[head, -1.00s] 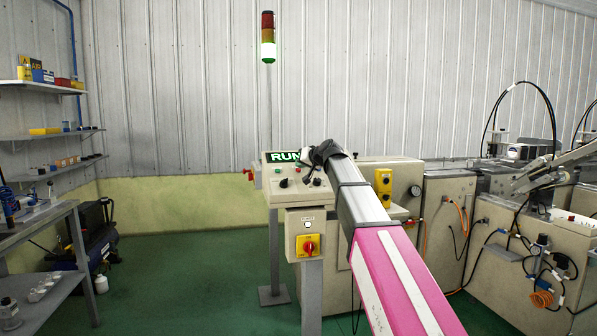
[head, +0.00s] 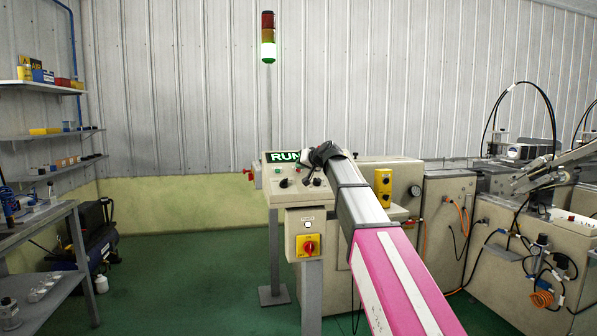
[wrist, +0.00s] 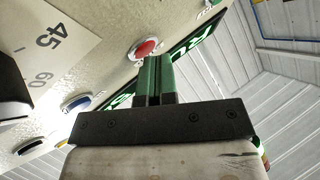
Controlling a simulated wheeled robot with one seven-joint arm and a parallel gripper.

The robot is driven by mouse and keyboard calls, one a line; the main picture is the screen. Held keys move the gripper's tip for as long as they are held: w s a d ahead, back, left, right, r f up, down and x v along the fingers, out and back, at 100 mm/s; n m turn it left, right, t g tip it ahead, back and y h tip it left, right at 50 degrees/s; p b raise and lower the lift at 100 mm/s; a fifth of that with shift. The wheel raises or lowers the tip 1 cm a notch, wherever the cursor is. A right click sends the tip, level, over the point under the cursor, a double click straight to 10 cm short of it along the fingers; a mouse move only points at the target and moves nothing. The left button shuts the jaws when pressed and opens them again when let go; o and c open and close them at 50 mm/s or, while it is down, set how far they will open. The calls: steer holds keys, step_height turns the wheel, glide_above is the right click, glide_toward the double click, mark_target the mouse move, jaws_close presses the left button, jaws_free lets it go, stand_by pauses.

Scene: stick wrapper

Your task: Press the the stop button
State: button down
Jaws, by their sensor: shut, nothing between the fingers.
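A round red button (wrist: 146,48) with a pale ring sits on the cream control panel in the wrist view. No label on it is readable. My gripper (wrist: 153,62) is shut and empty, and its fingertips are right beside the red button's lower edge in the picture. I cannot tell whether they touch it. In the head view the panel (head: 272,184) stands on a post, and my gripper (head: 316,164) is over its right part.
A lit green RUN display (head: 283,157) is on the panel; it also shows in the wrist view (wrist: 202,42). A blue button (wrist: 76,103) and a dark knob (wrist: 12,100) are nearby. A yellow-red switch (head: 308,245) is below. Machines (head: 448,215) stand at right.

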steer(key=shift+r, duration=0.1)
steer(key=shift+s+d+r, duration=0.1)
steer(key=shift+s+r, duration=0.25)
steer(key=shift+r, duration=0.2)
steer(key=shift+r, duration=0.1)
steer(key=shift+s+d+r, duration=0.1)
steer(key=shift+s+r, duration=0.3)
steer(key=shift+r, duration=0.3)
steer(key=shift+s+d+r, duration=0.1)
steer(key=shift+s+r, duration=0.25)
steer(key=shift+r, duration=0.4)
steer(key=shift+s+d+r, duration=0.1)
steer(key=shift+s+r, duration=0.3)
steer(key=shift+r, duration=0.3)
